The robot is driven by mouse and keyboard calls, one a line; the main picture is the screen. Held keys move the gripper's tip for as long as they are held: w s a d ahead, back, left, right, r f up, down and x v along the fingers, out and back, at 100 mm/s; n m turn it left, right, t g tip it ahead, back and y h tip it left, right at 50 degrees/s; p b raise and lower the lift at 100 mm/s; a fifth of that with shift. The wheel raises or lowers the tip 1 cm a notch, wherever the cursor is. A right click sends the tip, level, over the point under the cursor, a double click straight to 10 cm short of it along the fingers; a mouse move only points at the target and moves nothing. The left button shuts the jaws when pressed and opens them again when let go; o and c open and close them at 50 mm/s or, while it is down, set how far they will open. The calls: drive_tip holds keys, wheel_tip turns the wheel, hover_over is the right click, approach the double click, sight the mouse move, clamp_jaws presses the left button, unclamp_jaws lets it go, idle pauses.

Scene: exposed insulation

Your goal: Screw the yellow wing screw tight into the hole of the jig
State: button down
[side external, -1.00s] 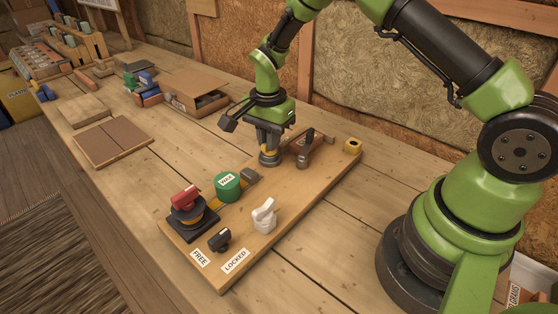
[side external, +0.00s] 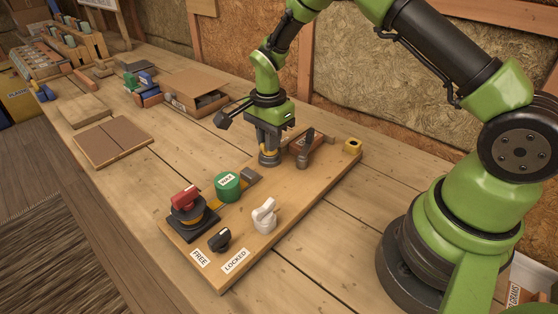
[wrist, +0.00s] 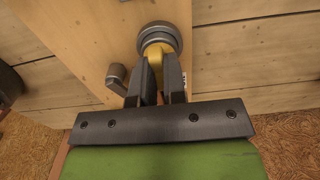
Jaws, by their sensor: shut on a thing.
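The yellow wing screw (wrist: 155,56) is between the fingers of my gripper (wrist: 158,78) in the wrist view. It sits over a round grey jig (wrist: 158,35) with a ringed top. In the side view my gripper (side external: 268,146) points straight down at the jig (side external: 269,160), and only a little yellow shows between fingers and jig. My gripper is shut on the wing screw. The hole is hidden under the screw, so how deep the screw sits cannot be seen.

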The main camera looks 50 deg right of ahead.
drive_tip(key=shift+f, duration=0.25)
drive_tip(key=m, duration=0.4)
drive_tip(key=shift+m, duration=0.9)
drive_tip(key=shift+f, duration=0.15)
